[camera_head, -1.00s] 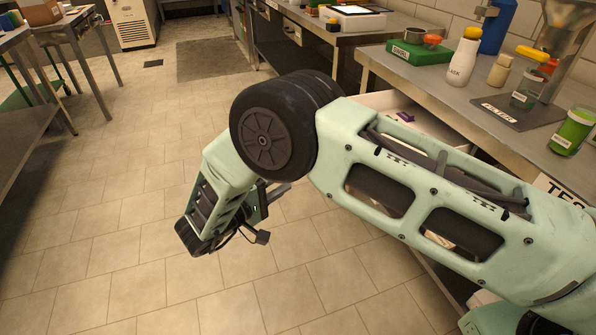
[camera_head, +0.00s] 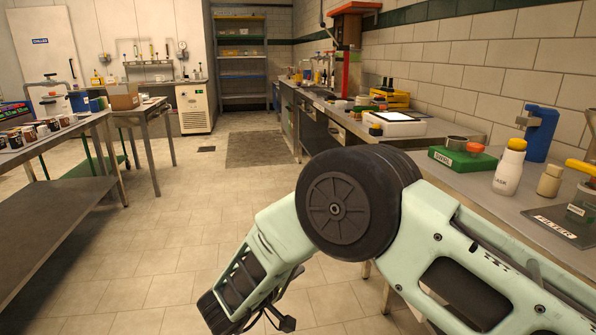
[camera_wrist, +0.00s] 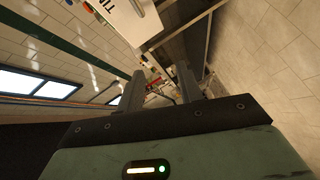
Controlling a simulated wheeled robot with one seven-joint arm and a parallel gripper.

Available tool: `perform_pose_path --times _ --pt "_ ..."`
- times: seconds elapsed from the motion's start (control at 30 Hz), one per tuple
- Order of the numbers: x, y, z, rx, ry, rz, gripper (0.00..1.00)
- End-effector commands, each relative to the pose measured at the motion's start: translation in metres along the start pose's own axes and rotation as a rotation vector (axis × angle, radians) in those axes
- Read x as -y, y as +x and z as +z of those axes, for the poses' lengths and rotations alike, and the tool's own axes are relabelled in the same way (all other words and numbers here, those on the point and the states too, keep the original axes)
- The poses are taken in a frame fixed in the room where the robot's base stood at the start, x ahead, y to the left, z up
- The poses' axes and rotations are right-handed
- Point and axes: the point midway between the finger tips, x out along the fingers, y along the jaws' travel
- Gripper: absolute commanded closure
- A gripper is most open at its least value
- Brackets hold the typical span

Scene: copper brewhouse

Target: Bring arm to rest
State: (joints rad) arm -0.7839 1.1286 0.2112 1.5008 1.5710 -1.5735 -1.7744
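My arm reaches in from the lower right of the head view, bends at a dark round joint, and its forearm slopes down to the lower left over open floor. In the wrist view my gripper (camera_wrist: 160,80) shows two dark fingers with a gap between them and nothing held. The fingertips are clear of any surface I can see. The arm hides part of the right-hand workbench's front.
The steel bench (camera_head: 478,185) on the right holds a white bottle (camera_head: 509,168), a green tray (camera_head: 462,161) and a filter plate (camera_head: 562,225). A table (camera_head: 60,215) with cups stands left. A cooler (camera_head: 194,108) and shelf rack (camera_head: 239,75) stand behind. The middle floor (camera_head: 190,225) is free.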

Motion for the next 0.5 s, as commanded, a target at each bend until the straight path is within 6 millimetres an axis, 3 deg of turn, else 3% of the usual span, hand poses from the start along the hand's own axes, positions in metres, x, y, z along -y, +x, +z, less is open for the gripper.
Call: perform_pose_path --times 0.1,0.27,0.37,0.5 --pt "-0.026 -0.004 -0.048 -0.196 0.221 -0.240 0.64" --pt "-0.054 -0.042 -0.085 -0.387 0.416 -0.619 0.64" --pt "-0.073 -0.078 -0.084 -0.446 0.465 -0.865 0.64" --pt "-0.098 -0.130 -0.049 -0.430 0.435 -1.180 0.64"
